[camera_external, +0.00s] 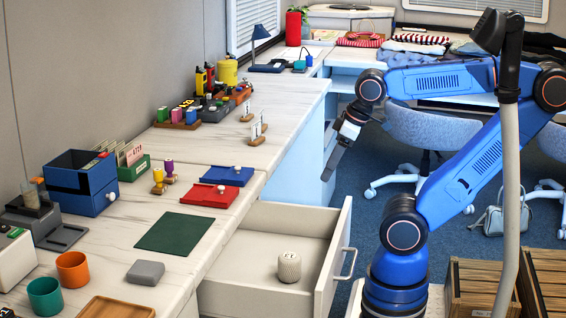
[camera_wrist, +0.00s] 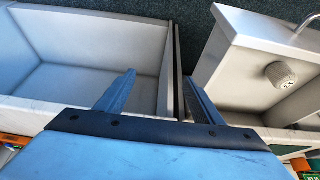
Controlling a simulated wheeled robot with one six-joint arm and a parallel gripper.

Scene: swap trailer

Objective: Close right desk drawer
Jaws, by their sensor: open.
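Two drawers stand open at the desk. The near white drawer (camera_external: 262,258) is pulled out and holds a small pale ribbed cylinder (camera_external: 289,266); this drawer also shows at the right of the wrist view (camera_wrist: 232,82). A second drawer (camera_wrist: 92,77), at the left of the wrist view, is open and looks empty. It lies farther along the desk, and its inside is hidden in the external view. My gripper (camera_external: 330,176) is open and empty, pointing down by the farther drawer. In the wrist view its fingers (camera_wrist: 160,80) straddle that drawer's right side; contact cannot be told.
The desk top (camera_external: 165,230) carries a red box (camera_external: 209,194), a green mat (camera_external: 175,233), a blue drawer box (camera_external: 82,182) and cups. Chairs (camera_external: 425,130) stand behind my arm. Wooden crates (camera_external: 478,290) are at the lower right. A narrow gap separates the two drawers.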

